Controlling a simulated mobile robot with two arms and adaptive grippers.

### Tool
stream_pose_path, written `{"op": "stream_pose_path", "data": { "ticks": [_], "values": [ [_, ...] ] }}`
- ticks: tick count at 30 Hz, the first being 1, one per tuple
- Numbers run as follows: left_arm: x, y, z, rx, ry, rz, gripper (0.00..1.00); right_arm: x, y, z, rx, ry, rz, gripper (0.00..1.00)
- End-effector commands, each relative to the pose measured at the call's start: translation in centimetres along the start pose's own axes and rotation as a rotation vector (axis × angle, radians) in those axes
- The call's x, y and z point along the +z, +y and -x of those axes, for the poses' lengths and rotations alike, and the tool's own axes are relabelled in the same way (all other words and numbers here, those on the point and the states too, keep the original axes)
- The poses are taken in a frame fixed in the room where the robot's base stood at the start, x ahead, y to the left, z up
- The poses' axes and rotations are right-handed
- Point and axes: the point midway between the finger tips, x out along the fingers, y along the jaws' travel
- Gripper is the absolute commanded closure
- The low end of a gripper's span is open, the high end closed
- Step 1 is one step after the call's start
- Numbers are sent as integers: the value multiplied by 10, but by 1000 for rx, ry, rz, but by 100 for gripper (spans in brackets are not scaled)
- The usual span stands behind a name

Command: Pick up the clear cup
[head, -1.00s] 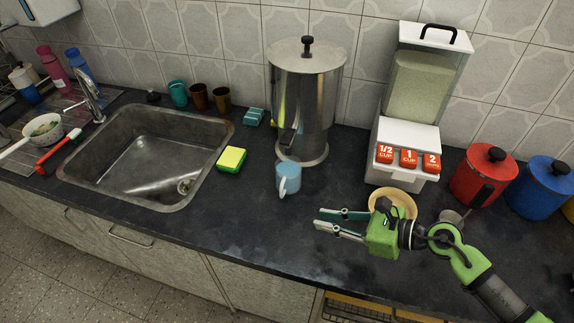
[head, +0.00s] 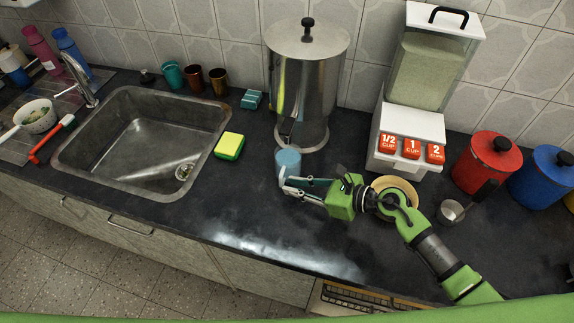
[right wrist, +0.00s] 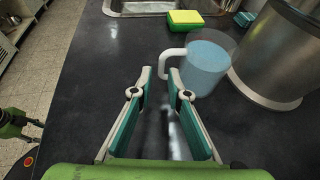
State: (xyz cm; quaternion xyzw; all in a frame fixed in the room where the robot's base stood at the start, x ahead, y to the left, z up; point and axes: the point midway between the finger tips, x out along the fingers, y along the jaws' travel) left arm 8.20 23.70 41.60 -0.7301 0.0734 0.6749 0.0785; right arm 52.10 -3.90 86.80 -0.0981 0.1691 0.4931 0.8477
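The clear cup (head: 288,160), see-through with a bluish tint, stands upright on the dark counter in front of the steel urn. In the right wrist view the cup (right wrist: 207,66) is ahead and to the right, with its pale handle (right wrist: 170,62) toward my fingers. My right gripper (head: 284,187) is at the cup's handle side. Its fingertips (right wrist: 160,74) have a gap between them and nothing held. The handle is just beyond them, closer to the right finger; whether they touch is unclear.
The steel urn (head: 305,85) stands close behind the cup. A yellow-green sponge (head: 229,146) and the sink (head: 145,140) are to the left. A grain dispenser (head: 412,130), a bowl (head: 398,184) and a red canister (head: 486,163) are to the right. The counter's front is clear.

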Motion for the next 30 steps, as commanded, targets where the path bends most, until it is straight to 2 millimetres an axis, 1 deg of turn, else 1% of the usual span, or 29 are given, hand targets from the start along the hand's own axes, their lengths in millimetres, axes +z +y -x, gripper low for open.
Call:
{"op": "stream_pose_path", "data": {
  "ticks": [1,4,7,9,12,20,21,22,23,30],
  "values": [
    [-8,-1,3,-2,11,0,60,2,0,-4,0,-1,-1,84],
    [-18,-2,10,-3,26,0,60,6,-1,-16,1,-2,-2,84],
    [-19,-2,16,-2,27,0,60,9,-2,-29,1,-3,-3,84],
    [-18,-2,16,-2,26,0,60,6,-3,-39,1,-3,-4,84],
    [-15,-2,17,-2,21,0,60,5,-3,-47,1,-1,-2,84],
    [-8,-1,16,-1,11,0,60,4,-3,-50,0,0,0,84],
    [-8,-1,16,-1,11,0,60,4,-3,-50,0,0,0,87],
    [-7,-1,16,-1,10,0,60,4,-3,-50,0,0,0,95],
    [-7,-1,16,-1,10,0,60,4,-3,-50,0,0,0,100],
    [-7,-1,16,0,9,0,60,6,-3,-50,-1,-3,1,100]
  ]
}}
